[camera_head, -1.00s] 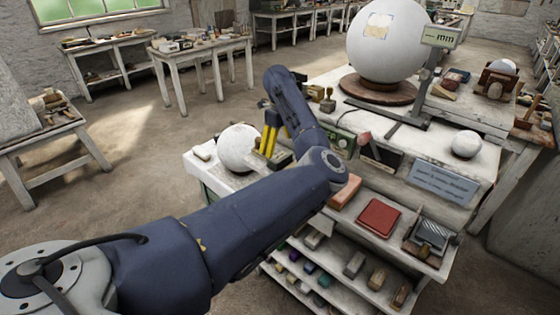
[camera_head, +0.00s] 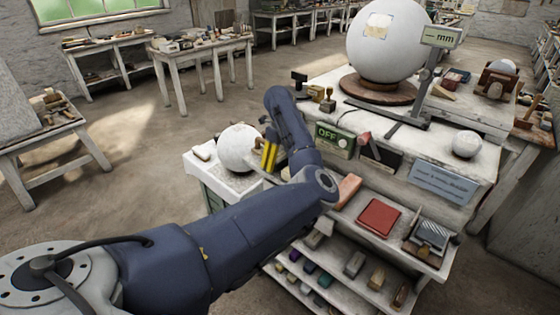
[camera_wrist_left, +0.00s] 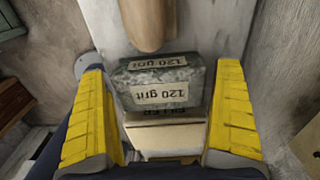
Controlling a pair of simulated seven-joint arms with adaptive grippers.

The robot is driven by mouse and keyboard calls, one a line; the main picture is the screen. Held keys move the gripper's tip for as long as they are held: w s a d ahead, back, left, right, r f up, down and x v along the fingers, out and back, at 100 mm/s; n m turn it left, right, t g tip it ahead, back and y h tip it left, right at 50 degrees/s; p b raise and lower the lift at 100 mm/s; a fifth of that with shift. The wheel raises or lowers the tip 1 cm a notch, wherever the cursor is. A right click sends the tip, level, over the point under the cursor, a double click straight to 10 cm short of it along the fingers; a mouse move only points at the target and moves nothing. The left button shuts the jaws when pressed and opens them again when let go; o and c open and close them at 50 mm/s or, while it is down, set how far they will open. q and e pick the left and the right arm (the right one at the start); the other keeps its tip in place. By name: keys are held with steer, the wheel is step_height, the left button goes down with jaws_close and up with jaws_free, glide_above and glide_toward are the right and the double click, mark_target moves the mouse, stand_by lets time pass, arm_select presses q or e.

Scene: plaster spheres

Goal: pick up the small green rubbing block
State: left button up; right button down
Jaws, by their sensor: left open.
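A small speckled grey-green block (camera_wrist_left: 165,85) marked "120 grit" shows in the left wrist view. It lies between the two yellow fingers of my left gripper (camera_wrist_left: 160,66), with a gap on each side. The gripper is open and holds nothing. In the head view, my left gripper (camera_head: 268,155) is low beside the smaller white sphere (camera_head: 238,148), at the left end of the workbench. I cannot make out the grey-green block in the head view. My right gripper is not in view.
A cream block (camera_wrist_left: 165,135) with a partly hidden label lies just below the grey-green block in the wrist view. A rounded wooden piece (camera_wrist_left: 146,22) is just above it.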

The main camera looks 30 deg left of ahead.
mark_target(280, 156)
arm_select(q)
steer(key=c, duration=1.5)
step_height(280, 156, up, 20)
steer(key=shift+r, duration=0.1)
steer(key=o, duration=0.9)
steer(key=shift+c, duration=0.2)
steer(key=c, duration=0.6)
